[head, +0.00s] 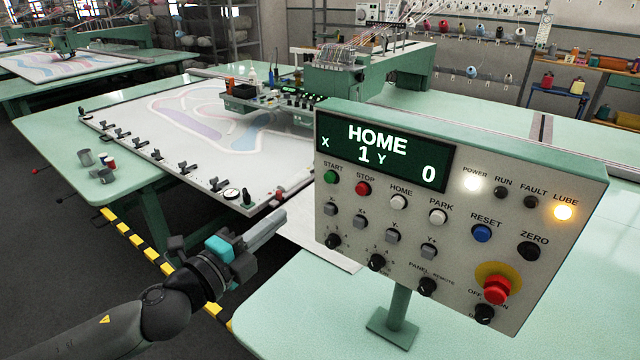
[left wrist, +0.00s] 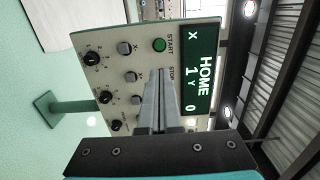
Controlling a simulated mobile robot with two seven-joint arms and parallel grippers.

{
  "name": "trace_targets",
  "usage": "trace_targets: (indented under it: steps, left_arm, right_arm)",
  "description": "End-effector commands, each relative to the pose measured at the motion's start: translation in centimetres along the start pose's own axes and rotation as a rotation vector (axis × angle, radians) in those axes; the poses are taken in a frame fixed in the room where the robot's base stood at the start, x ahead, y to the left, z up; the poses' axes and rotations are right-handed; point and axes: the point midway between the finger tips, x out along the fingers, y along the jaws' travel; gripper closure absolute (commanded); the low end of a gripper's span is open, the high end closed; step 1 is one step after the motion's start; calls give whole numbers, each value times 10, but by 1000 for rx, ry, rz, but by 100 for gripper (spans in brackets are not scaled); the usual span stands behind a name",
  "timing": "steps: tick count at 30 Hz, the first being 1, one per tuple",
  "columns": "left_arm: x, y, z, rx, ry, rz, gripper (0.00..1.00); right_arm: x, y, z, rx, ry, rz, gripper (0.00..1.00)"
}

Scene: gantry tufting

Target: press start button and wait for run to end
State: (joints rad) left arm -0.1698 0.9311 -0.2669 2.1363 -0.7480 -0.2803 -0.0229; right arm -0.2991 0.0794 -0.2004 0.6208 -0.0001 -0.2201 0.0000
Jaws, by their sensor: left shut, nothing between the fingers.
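The control panel (head: 470,215) stands on a green post at the right of the head view. Its display (head: 385,158) reads HOME, X 1, Y 0. The green START button (head: 331,177) is at the panel's upper left, beside the red STOP button (head: 363,188). The POWER lamp (head: 472,183) and the amber LUBE lamp (head: 564,212) are lit; the RUN lamp (head: 502,193) is dark. My left gripper (head: 280,217) is shut and empty, left of the panel and apart from it. In the left wrist view START (left wrist: 158,45) shows beyond the fingertips (left wrist: 160,72). My right gripper is not in view.
A tufting frame (head: 150,130) with coloured patterned cloth lies on the green table behind. The gantry head (head: 350,75) stands over its far right side. Small metal cups (head: 85,158) sit at the table's left. A red emergency stop (head: 496,289) is at the panel's lower right.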

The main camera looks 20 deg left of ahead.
Motion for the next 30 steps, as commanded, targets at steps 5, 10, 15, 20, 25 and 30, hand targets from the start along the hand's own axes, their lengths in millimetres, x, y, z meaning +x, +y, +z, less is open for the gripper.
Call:
trace_targets:
  steps: [5,10,15,20,25,30]
  left_arm:
    - [4,-1,1,-1,-2,-1,100]
    - [16,-2,1,-2,-3,-2,100]
    - [34,-2,1,-2,-2,-2,100]
    - [53,-2,1,-2,-1,-2,100]
    - [74,-2,1,-2,-2,-2,100]
    - [98,-2,1,-1,-2,-3,100]
  right_arm:
    - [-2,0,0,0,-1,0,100]
    - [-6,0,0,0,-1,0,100]
    - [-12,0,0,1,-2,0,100]
    - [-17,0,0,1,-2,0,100]
    - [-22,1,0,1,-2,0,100]
    - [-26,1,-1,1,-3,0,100]
